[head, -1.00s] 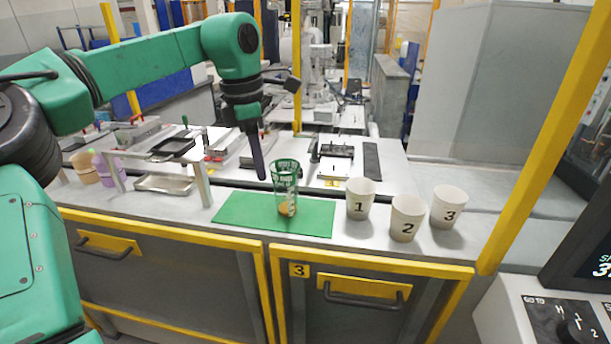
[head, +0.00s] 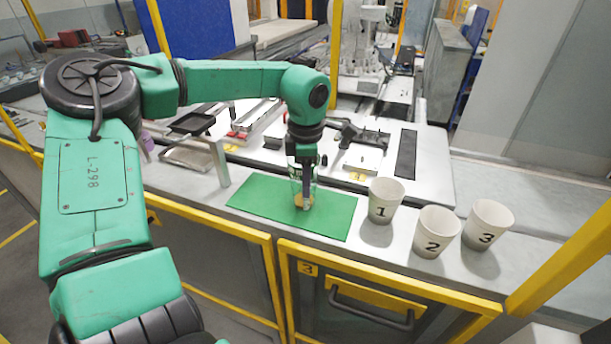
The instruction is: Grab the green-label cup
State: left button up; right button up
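The clear cup with a green label (head: 295,178) stands upright on the green mat (head: 262,205), with something amber at its bottom. My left gripper (head: 307,200) points down at the cup, and its dark finger covers part of the cup in the head view. I cannot tell whether the fingers are around the cup, touching it or only in front of it. Their opening is hidden from this angle. My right gripper is not in view.
White cups numbered 1 (head: 384,202), 2 (head: 435,234) and 3 (head: 488,226) stand right of the mat. A metal stand (head: 222,160) is to its left. Behind it are a small clamp device (head: 365,153) and a dark strip (head: 406,153). The bench has a yellow front edge.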

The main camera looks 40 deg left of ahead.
pick_arm(q)
jog(key=shift+a+f, duration=0.1)
jog(key=shift+f, duration=0.55)
jog(key=shift+s+a+f, duration=0.15)
jog(key=shift+s+f, duration=0.05)
jog(key=shift+f, duration=0.25)
jog(key=shift+w, duration=0.1)
grip_shut()
dwell(0.4)
